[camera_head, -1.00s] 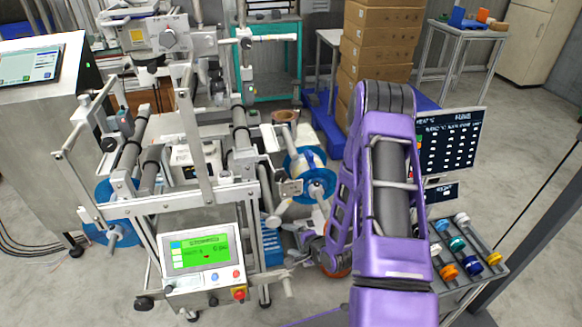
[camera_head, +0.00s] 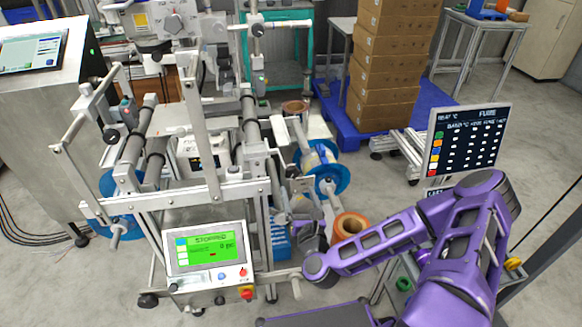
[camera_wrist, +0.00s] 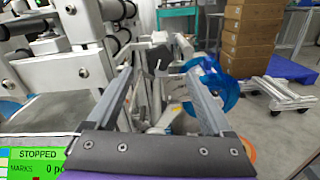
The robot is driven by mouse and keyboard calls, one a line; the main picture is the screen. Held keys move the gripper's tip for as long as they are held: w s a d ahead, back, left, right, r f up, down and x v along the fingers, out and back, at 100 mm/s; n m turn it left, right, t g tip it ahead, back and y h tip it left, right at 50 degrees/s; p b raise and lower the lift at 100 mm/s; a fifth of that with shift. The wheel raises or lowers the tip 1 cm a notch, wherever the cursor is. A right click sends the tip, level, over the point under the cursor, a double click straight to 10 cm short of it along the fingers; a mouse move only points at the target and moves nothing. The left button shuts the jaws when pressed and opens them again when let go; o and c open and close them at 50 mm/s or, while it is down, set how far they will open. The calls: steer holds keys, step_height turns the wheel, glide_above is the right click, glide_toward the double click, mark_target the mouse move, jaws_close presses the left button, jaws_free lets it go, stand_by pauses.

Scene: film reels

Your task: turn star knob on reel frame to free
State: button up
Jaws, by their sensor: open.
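The reel frame (camera_head: 235,192) is a grey metal machine with rollers and posts. A blue reel (camera_head: 333,182) sits at its right side, and this reel also shows in the wrist view (camera_wrist: 228,88), just beyond the right finger. I cannot make out the star knob clearly in either view. My gripper (camera_wrist: 163,72) is open, with its two grey fingers apart, pointing at the frame's metal arms and shaft beside the reel. Nothing is held between the fingers. In the head view my gripper (camera_head: 306,234) is low beside the frame, partly hidden against it.
A green control screen (camera_head: 210,250) reads STOPPED at the frame's front. An orange-brown roll (camera_head: 352,224) is low behind my arm. Stacked cartons (camera_head: 390,70) stand on a blue pallet (camera_head: 350,135). A dark display board (camera_head: 470,142) is at right. Open floor lies between.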

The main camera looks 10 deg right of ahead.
mark_target(291, 167)
steer(key=w, duration=1.1)
steer(key=shift+w, duration=0.4)
steer(key=shift+c, duration=0.3)
jaws_close()
steer(key=n, duration=0.4)
steer(key=shift+n+b, duration=0.35)
steer(key=shift+n, duration=0.05)
steer(key=shift+o, duration=0.3)
jaws_free()
steer(key=s, duration=1.7)
steer(key=shift+s+p, duration=0.25)
steer(key=shift+p, duration=0.05)
